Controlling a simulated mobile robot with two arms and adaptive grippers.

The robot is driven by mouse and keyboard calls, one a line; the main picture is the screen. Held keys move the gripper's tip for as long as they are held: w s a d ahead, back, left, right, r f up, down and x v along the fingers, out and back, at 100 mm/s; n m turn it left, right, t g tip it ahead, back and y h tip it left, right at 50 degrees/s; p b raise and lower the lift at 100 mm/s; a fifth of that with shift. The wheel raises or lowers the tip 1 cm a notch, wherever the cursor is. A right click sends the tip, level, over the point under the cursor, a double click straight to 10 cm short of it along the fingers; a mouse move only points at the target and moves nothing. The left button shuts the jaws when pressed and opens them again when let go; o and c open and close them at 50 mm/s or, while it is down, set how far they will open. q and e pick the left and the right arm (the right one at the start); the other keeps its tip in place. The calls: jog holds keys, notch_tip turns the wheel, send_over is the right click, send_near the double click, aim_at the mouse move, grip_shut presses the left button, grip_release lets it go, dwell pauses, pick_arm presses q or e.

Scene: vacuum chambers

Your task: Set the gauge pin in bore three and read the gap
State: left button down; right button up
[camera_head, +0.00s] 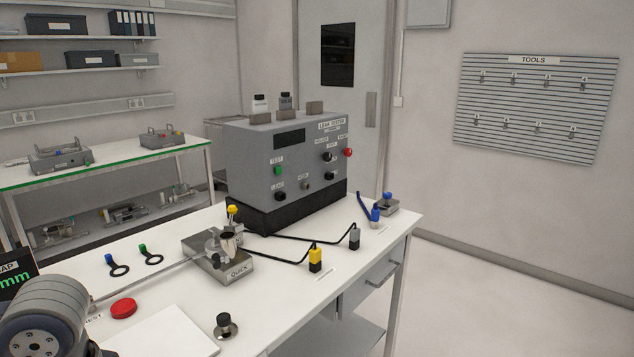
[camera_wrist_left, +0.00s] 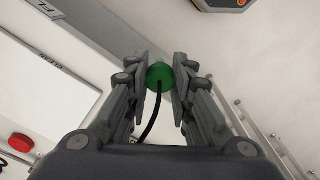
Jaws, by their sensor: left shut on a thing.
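In the left wrist view my left gripper (camera_wrist_left: 160,66) is shut on a green round-headed piece (camera_wrist_left: 160,76), with a black cord or thin stem running from it toward the wrist. I cannot tell whether this is the gauge pin. A dark display (camera_head: 15,278) reading "…AP" and "mm" in green is cut off at the left edge of the head view. A grey metal fixture (camera_head: 232,269) labelled "QUICK" sits mid-bench. No numbered bore can be made out. My left arm fills the lower left of the head view; its fingers are hidden there. My right gripper is not in view.
A leak tester (camera_head: 285,165) stands at the back of the white bench. Black cables run to a yellow connector (camera_head: 315,260) and a grey connector (camera_head: 354,238). A red button (camera_head: 123,308), a black knob (camera_head: 226,327) and two ringed pieces (camera_head: 118,268) lie nearer.

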pick_arm(q)
jog(key=w+d+f+m, duration=0.3)
jog(key=d+f+m, duration=0.2)
jog(key=m, duration=1.2)
jog(key=shift+d+f, duration=0.15)
jog(key=shift+d, duration=0.85)
